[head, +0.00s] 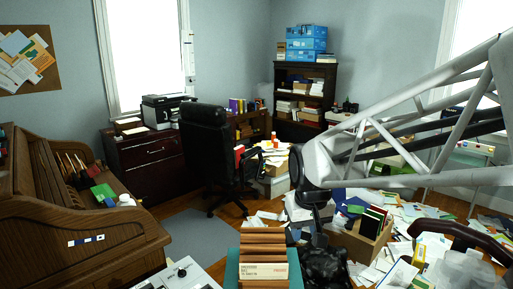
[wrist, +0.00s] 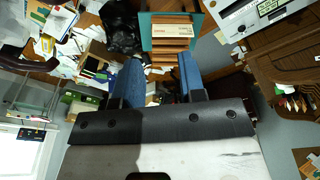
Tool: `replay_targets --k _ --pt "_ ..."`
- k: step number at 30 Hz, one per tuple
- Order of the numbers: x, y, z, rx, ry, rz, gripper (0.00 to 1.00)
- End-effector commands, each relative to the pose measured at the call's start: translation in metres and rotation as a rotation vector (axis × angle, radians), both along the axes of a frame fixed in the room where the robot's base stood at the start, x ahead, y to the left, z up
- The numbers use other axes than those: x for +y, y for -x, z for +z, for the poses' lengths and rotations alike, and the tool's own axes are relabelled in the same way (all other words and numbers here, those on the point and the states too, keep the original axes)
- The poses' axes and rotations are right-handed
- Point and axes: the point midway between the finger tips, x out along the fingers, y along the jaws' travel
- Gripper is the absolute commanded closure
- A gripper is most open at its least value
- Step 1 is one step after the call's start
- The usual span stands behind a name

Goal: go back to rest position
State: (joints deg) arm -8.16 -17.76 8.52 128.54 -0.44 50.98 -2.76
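My gripper (wrist: 158,64) shows in the wrist view with its two blue fingers well apart. It is open, and nothing is held between the fingers. Behind the gap, in the same view, a stack of brown folders or envelopes (wrist: 171,31) with a pale printed label lies on a teal surface (wrist: 146,28). In the head view my arm reaches in from the right, and its dark end hangs near the middle, above the cluttered floor. The fingers cannot be made out clearly there. The brown stack (head: 263,252) stands at the bottom centre of the head view, apart from the arm.
A light grey machine (head: 181,273) stands at the bottom, beside the stack. A black bag (head: 325,267) and a cardboard box (head: 366,240) lie near the arm's end. Papers cover the floor at right. A roll-top desk (head: 75,225) is at left, an office chair (head: 207,150) behind.

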Motion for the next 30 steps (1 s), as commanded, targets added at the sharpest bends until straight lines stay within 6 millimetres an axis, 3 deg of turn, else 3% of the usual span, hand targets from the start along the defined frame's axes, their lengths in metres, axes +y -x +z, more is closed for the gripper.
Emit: replay_targets --k 7,18,24,30 --pt "-0.029 0.058 0.007 -0.022 -0.005 -0.065 0.63" --pt "-0.060 0.142 0.001 -0.048 -0.012 -0.160 0.63" --pt "-0.069 0.175 -0.006 -0.059 -0.014 -0.198 0.63" --pt "-0.072 0.188 -0.010 -0.062 -0.014 -0.213 0.63"
